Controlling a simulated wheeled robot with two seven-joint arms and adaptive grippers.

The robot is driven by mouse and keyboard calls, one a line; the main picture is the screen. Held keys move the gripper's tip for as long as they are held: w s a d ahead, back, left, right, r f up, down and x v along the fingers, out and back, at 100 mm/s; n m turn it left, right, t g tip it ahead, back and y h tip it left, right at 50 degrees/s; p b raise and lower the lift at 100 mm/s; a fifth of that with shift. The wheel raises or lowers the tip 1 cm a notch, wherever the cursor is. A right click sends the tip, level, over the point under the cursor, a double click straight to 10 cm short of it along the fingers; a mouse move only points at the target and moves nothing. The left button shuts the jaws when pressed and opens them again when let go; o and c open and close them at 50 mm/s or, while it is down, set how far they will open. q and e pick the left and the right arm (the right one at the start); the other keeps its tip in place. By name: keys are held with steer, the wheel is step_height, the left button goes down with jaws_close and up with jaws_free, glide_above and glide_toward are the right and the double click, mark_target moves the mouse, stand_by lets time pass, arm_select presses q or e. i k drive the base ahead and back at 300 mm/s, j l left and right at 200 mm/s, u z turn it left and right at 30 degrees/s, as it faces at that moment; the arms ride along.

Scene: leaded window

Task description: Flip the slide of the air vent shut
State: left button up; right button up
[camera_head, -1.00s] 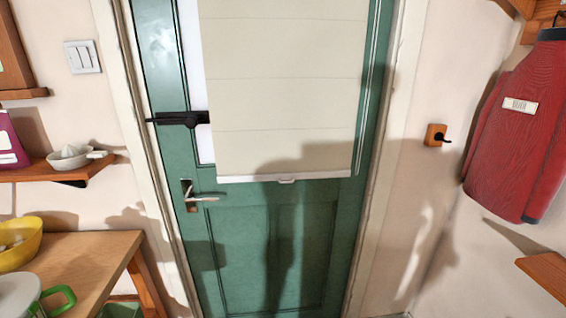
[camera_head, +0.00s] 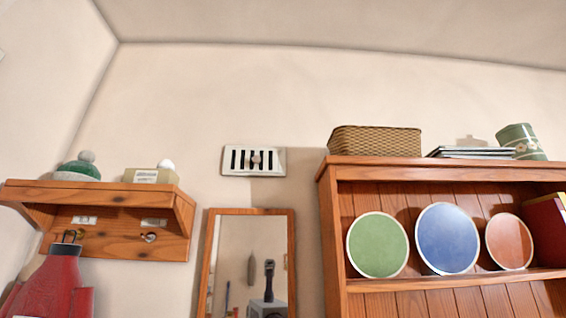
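The air vent (camera_head: 253,161) is a small white rectangular plate high on the wall, above a mirror and left of a wooden hutch. Dark vertical slots show across it, so it looks open at least in part. A small round brownish knob (camera_head: 256,160) sits near its middle. Neither of my grippers is in direct view.
A wood-framed mirror (camera_head: 291,262) hangs below the vent, with a dark upright shape reflected in it. A wooden hutch (camera_head: 327,215) with plates and a wicker basket (camera_head: 375,140) stands right. A wooden shelf (camera_head: 110,190) with hooks and a red garment (camera_head: 50,285) is left.

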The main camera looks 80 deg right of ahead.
mark_target(256, 159)
steer(key=z, duration=2.3)
steer(key=j+z, duration=0.2)
steer(key=z, duration=0.25)
